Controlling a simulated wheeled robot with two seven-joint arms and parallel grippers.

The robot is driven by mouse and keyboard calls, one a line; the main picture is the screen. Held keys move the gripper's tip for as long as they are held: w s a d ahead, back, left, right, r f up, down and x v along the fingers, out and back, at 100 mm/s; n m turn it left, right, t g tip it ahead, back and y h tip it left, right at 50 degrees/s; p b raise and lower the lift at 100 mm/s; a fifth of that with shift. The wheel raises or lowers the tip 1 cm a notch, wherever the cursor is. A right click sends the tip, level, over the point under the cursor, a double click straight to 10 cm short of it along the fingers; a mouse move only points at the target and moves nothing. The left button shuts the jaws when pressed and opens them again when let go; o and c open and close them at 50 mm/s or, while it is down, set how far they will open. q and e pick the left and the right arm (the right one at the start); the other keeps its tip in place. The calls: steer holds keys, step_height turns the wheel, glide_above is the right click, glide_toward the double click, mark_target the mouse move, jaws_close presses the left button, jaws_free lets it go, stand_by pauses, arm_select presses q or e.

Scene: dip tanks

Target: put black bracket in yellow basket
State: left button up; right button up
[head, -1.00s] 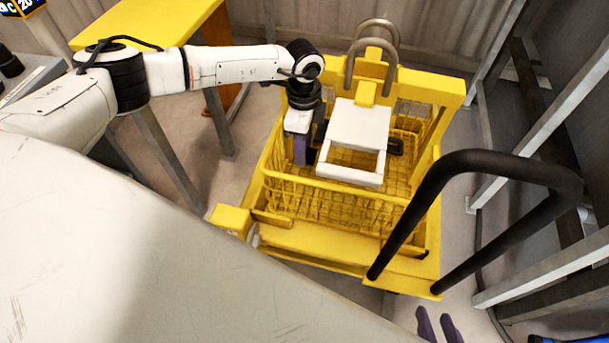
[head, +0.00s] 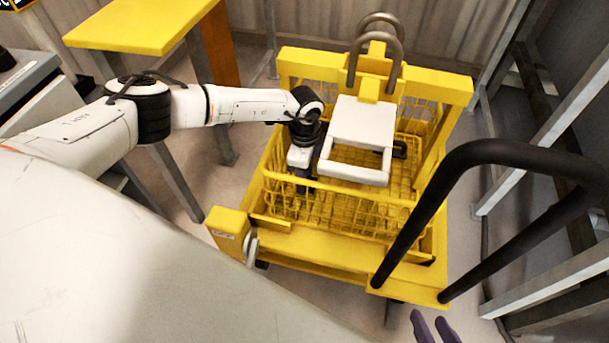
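The yellow basket (head: 345,212) is a wire-mesh basket in the yellow cart, in the middle of the head view. A small black piece (head: 400,148) shows just right of a white frame over the basket; I cannot tell if it is the black bracket. My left gripper (head: 304,183) points down at the basket's left side, left of the white frame. Its fingers are small and dark, so their opening is unclear. My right gripper (head: 433,328) shows only as two purple fingertips at the bottom edge, apart with nothing seen between them.
The white frame (head: 362,125) and grey hooped hooks (head: 375,55) stand over the basket. A black tubular handle (head: 440,185) rises at the cart's right front. A yellow-topped table (head: 145,22) is at the back left. Grey metal rails (head: 545,130) line the right.

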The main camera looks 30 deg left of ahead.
arm_select(q)
steer(key=shift+f, duration=0.25)
arm_select(e)
steer(key=shift+f, duration=0.1)
arm_select(q)
steer(key=shift+f, duration=0.35)
arm_select(e)
steer(key=shift+a+f, duration=0.1)
steer(key=shift+w, duration=0.1)
arm_select(q)
steer(key=o, duration=1.3)
steer(key=shift+r, duration=0.1)
steer(key=shift+r, duration=0.3)
steer(key=shift+r+p, duration=2.2)
steer(key=shift+r, duration=4.05)
arm_select(e)
steer(key=shift+s+d+r+m+t+h, duration=0.2)
steer(key=shift+s+d+r, duration=0.15)
steer(key=shift+d+r, duration=0.3)
steer(key=shift+s+d+r+m+t+h, duration=0.1)
steer(key=shift+s+d+r+t+h, duration=0.2)
steer(key=shift+r, duration=0.55)
